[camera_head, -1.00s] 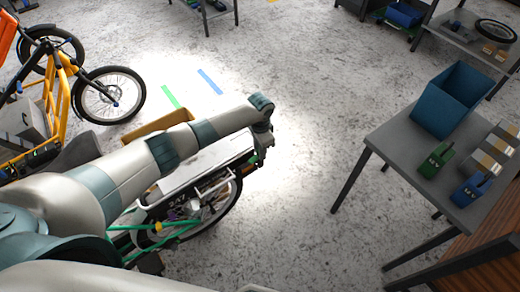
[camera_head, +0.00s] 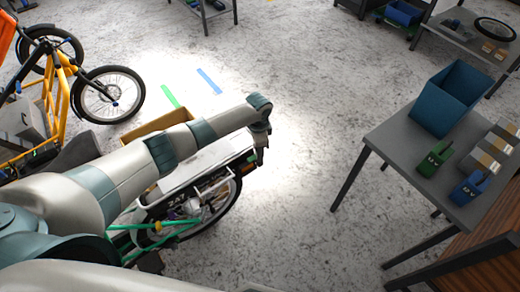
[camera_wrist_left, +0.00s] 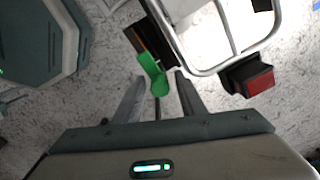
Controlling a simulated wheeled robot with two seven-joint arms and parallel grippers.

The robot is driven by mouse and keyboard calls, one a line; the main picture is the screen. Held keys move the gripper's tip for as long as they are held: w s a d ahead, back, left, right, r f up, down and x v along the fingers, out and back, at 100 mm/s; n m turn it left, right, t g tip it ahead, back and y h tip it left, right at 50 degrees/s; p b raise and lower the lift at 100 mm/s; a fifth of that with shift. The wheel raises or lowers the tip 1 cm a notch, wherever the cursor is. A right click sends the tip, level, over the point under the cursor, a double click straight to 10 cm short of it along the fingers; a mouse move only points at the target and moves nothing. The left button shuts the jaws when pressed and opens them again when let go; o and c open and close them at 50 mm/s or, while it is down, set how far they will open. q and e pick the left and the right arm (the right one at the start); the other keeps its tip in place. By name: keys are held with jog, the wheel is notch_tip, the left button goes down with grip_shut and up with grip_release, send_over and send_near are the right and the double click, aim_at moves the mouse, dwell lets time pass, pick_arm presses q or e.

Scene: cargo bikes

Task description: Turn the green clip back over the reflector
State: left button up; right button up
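The green clip (camera_wrist_left: 153,74) is in the left wrist view, at the lower end of a dark plate with an orange-brown face (camera_wrist_left: 150,40). A red reflector-like block (camera_wrist_left: 259,81) in a black housing sits to the right, by the white tube frame. I cannot tell which of the two is the task's reflector. My left gripper (camera_wrist_left: 160,78) is open, its fingertips on either side of the clip's lower end, with a gap at the right. In the head view my left gripper (camera_head: 259,152) is at the bike's rear end; the clip is barely discernible there. My right gripper is not in view.
The bike's white rear rack (camera_head: 205,163) and rear wheel (camera_head: 228,200) lie under my left arm. A grey table (camera_head: 400,135) at the right bears a blue bin (camera_head: 448,98) and green and blue blocks. Floor between bike and table is clear.

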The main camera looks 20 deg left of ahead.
pick_arm(q)
jog(key=shift+d+r, duration=0.1)
jog(key=shift+r, duration=0.1)
jog(key=shift+r, duration=0.55)
notch_tip(320, 180, up, 16)
jog(key=b, duration=0.2)
jog(key=shift+s, duration=0.4)
